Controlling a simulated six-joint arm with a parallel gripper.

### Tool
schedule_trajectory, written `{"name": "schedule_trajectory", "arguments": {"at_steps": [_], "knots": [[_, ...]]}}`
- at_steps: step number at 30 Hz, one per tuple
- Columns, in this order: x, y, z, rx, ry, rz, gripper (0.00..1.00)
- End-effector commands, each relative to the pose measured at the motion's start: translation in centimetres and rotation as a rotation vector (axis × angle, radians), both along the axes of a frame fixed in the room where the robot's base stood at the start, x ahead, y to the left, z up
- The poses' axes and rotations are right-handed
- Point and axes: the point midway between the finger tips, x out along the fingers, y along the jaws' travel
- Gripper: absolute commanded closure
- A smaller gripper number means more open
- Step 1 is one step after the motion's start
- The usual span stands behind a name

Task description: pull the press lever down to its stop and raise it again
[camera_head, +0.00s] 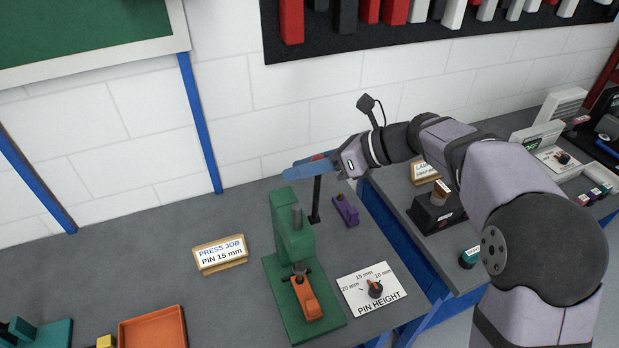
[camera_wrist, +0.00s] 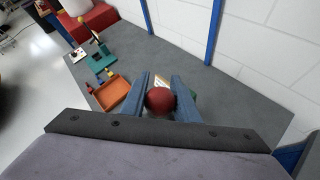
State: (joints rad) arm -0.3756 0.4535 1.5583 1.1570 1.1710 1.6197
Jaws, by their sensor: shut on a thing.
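The green press (camera_head: 282,228) stands on the grey bench, with a grey ram above an orange part (camera_head: 307,298) on its base. My gripper (camera_head: 300,170) is above and just behind the top of the press, its blue fingers pointing left. In the wrist view, my gripper (camera_wrist: 160,88) is shut on a dark red ball knob (camera_wrist: 160,101), one finger on each side. A little red of the knob also shows between the fingers in the head view (camera_head: 319,157). A black rod (camera_head: 317,198) runs down from below the fingers; its join to the press is hidden.
A pin-height dial plate (camera_head: 370,291) lies right of the press. A purple block (camera_head: 346,211) stands behind it. A sign reading "PRESS JOB PIN 15 mm" (camera_head: 220,255) and an orange tray (camera_head: 153,328) are to the left. The white wall (camera_head: 260,146) is behind.

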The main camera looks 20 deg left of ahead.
Motion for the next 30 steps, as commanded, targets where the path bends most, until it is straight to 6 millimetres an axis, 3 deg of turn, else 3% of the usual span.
{"name": "schedule_trajectory", "arguments": {"at_steps": [15,30], "knots": [[4.4,4.3,-1.5,-0.04,0.039,-0.001,1.0],[5.6,5.5,-2.7,-0.047,0.046,-0.001,1.0]]}}
